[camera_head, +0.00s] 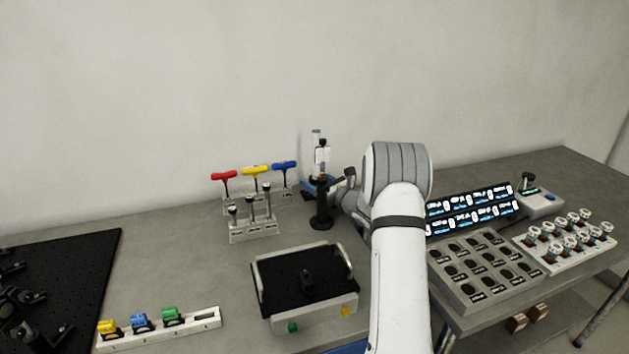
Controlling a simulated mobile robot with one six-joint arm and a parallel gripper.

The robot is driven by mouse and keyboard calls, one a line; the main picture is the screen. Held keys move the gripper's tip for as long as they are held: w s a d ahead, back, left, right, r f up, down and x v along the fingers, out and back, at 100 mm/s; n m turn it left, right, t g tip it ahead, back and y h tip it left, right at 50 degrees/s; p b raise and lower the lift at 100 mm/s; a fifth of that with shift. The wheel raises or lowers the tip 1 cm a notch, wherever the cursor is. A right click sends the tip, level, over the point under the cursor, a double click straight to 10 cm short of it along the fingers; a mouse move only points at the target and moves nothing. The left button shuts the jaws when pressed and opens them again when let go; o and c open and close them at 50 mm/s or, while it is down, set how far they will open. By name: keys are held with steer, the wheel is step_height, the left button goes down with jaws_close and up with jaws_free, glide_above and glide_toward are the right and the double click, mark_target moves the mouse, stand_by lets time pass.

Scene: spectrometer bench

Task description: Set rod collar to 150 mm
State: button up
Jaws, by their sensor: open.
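A slim upright rod (317,137) stands at the back middle of the bench, with a pale plate beside it. A dark post (321,210) on a round black base stands in front of it. No collar, scale reading or 150 mm mark can be made out at this size. My gripper (328,184) is at mid height beside the rod and post, reaching in from the right, and it is open. Its fingers are small and dark against the post, so contact cannot be told. My arm hides the bench to the right of the post.
Red, yellow and blue T-handle drivers (256,171) stand left of the post, behind a clear rack (254,232) of tools. A labelled socket block (464,306) and lit display panel (431,219) are right of my arm.

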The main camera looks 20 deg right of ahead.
mark_target(316, 178)
steer(key=shift+w+a, duration=0.1)
steer(key=shift+c, duration=0.3)
jaws_close()
step_height(316, 178, up, 10)
steer(key=shift+r, duration=0.15)
stand_by(0.4)
steer(key=shift+o, duration=0.3)
jaws_free()
steer(key=b+v, duration=0.1)
steer(key=v, duration=0.6)
steer(key=shift+s+b, duration=0.3)
steer(key=shift+s, duration=0.05)
